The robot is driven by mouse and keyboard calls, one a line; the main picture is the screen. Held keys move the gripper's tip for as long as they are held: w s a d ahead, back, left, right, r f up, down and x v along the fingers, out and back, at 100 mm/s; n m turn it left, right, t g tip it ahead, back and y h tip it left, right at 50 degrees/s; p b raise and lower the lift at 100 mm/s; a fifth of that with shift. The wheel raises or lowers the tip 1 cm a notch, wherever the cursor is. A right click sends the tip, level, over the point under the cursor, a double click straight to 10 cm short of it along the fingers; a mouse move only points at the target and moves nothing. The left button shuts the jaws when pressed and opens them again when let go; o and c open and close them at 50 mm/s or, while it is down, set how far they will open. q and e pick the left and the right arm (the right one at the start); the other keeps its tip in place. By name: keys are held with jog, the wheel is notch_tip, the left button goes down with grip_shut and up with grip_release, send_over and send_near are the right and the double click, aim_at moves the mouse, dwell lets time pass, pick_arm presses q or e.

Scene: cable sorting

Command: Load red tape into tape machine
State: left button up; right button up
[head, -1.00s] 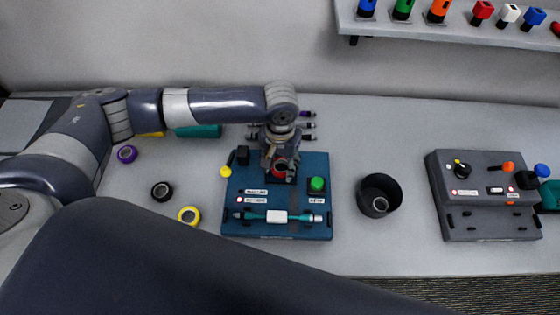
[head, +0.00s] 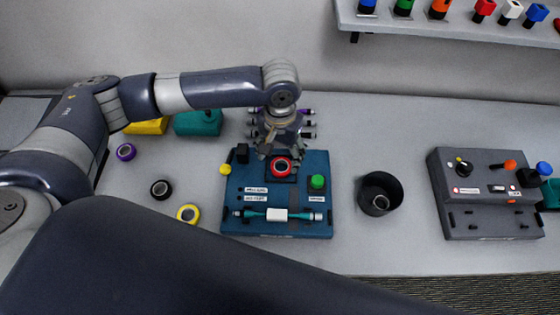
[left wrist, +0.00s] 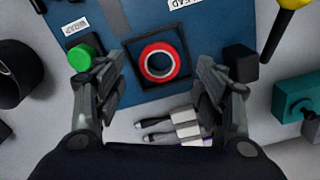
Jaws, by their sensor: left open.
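The red tape (head: 281,167) is a red ring with a pale core. It sits in the dark square recess of the blue tape machine (head: 301,196). In the left wrist view the red tape (left wrist: 159,62) lies flat in that recess, between and beyond my fingers. My left gripper (head: 281,152) is open and empty, above the machine's back edge. Its two fingers (left wrist: 165,85) stand wide apart in the wrist view, clear of the tape. A green button (head: 317,182) is on the machine's right side. My right gripper is not in view.
Purple (head: 126,152), black (head: 161,190) and yellow (head: 188,214) tapes lie left of the machine. A dark round bin (head: 379,194) stands to its right. A grey control box (head: 484,200) is farther right. Several connectors (head: 309,123) lie behind the machine.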

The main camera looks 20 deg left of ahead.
pick_arm(q)
notch_tip(320, 180, up, 9)
jog(key=shift+b, duration=0.45)
jog(key=shift+f, duration=0.2)
